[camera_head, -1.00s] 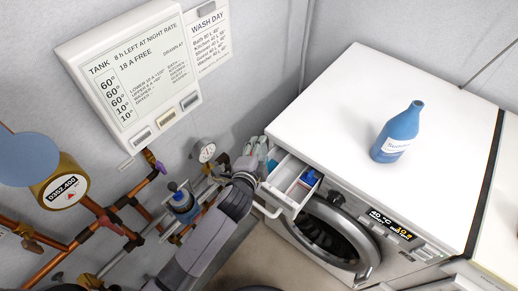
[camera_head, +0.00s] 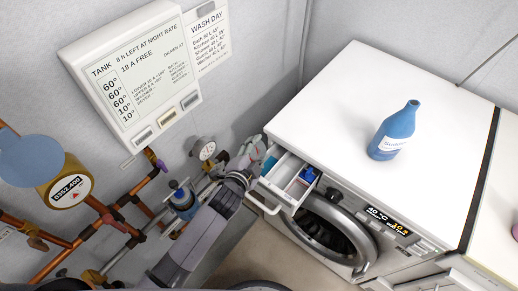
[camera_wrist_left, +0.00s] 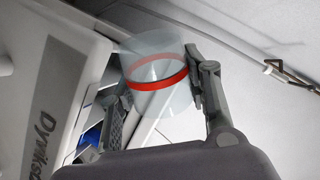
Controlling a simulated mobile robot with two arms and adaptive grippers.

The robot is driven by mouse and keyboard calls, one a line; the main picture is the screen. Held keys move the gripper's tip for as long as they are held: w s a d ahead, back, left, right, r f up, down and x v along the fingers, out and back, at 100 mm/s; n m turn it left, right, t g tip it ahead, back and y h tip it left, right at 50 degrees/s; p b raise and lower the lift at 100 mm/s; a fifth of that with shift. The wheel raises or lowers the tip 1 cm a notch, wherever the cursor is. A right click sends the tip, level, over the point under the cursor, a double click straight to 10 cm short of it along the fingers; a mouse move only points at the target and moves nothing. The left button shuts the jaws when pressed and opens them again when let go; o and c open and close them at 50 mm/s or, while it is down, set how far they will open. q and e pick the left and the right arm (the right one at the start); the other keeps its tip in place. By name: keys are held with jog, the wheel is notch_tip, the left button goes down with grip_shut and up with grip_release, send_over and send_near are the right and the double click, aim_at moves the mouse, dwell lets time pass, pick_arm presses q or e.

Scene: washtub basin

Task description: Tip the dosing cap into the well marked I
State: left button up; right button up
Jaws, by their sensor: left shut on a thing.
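My left gripper (camera_head: 254,154) is at the wall-side end of the washing machine's open detergent drawer (camera_head: 272,187). In the left wrist view its fingers are shut on the dosing cap (camera_wrist_left: 158,70), a clear cup with a red ring, held over the drawer's edge. The cap looks tilted; I cannot tell whether anything is in it. The drawer has white compartments and a blue insert (camera_head: 308,176); part of it also shows in the left wrist view (camera_wrist_left: 92,136). The well marks are not readable. My right gripper is not in view.
A blue detergent bottle (camera_head: 394,131) stands on the white washing machine top (camera_head: 330,105). Copper pipes (camera_head: 110,215), a pressure gauge (camera_head: 208,151) and a blue-topped valve (camera_head: 180,196) crowd the wall beside my left arm. The round door (camera_head: 330,235) is below the drawer.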

pick_arm(q)
jog(key=s+a+r+n+t+y, duration=0.1)
jog(key=s+a+r+n+y, duration=0.3)
jog(key=a+r, duration=1.15)
jog(key=w+d+f+m+h, duration=0.1)
jog(key=d+f, duration=0.4)
jog(key=w+d+f+m+h, duration=0.1)
jog(key=d+f, duration=0.4)
jog(key=w+d+f+m+h+p, duration=0.1)
jog(key=w+d+f+h, duration=0.1)
jog(key=d+f, duration=0.2)
jog(key=shift+w+d+f+g, duration=0.1)
jog(key=shift+d+f+g, duration=0.2)
jog(key=shift+d+f, duration=0.45)
jog(key=shift+f, duration=0.05)
jog(key=shift+f+h+b, duration=0.35)
jog(key=shift+h+b, duration=0.05)
jog(key=shift+b, duration=0.2)
jog(key=shift+a+f+n+h+b, duration=0.1)
jog(key=shift+f+n+h+b, duration=0.4)
jog(key=shift+b, duration=0.55)
jog(key=shift+r+n, duration=0.3)
jog(key=shift+n, duration=0.1)
notch_tip(320, 180, up, 5)
jog(key=n+h+p, duration=0.1)
jog(key=n+p, duration=0.1)
jog(key=shift+n+t, duration=0.4)
jog(key=shift+r+n+p, duration=0.3)
jog(key=shift+r+n, duration=0.1)
jog(key=shift+r, duration=0.1)
